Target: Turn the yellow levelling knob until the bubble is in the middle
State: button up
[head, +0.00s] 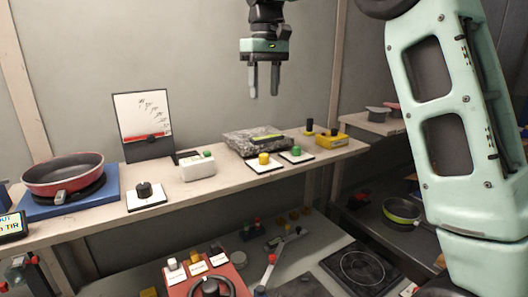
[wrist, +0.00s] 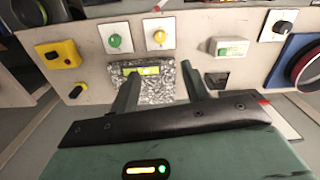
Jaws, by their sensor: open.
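The yellow knob (head: 263,158) sits on a white square plate on the shelf, just in front of a speckled stone block (head: 240,142). In the wrist view the yellow knob (wrist: 159,36) shows beyond the block (wrist: 142,92). A yellow-green level vial (wrist: 140,71) lies on the block in the wrist view; the bubble is too small to place. My gripper (head: 264,93) is open and empty, fingers pointing down, well above the shelf and apart from the knob. In the wrist view my gripper (wrist: 160,68) frames the block between its fingers.
A green knob (head: 296,150) on its own plate stands right beside the yellow one. A white box (head: 198,169) with a green button is to the left, and a yellow box (head: 328,140) to the right. A red pan (head: 63,175) stands far left. Air around the gripper is clear.

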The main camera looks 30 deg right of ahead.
aim_at(264, 159)
notch_tip(264, 159, down, 17)
jog(key=p, duration=0.2)
jog(key=shift+a+f+p, duration=0.1)
jog(key=shift+p, duration=0.3)
jog(key=shift+c, duration=0.4)
jog(key=c, duration=0.9)
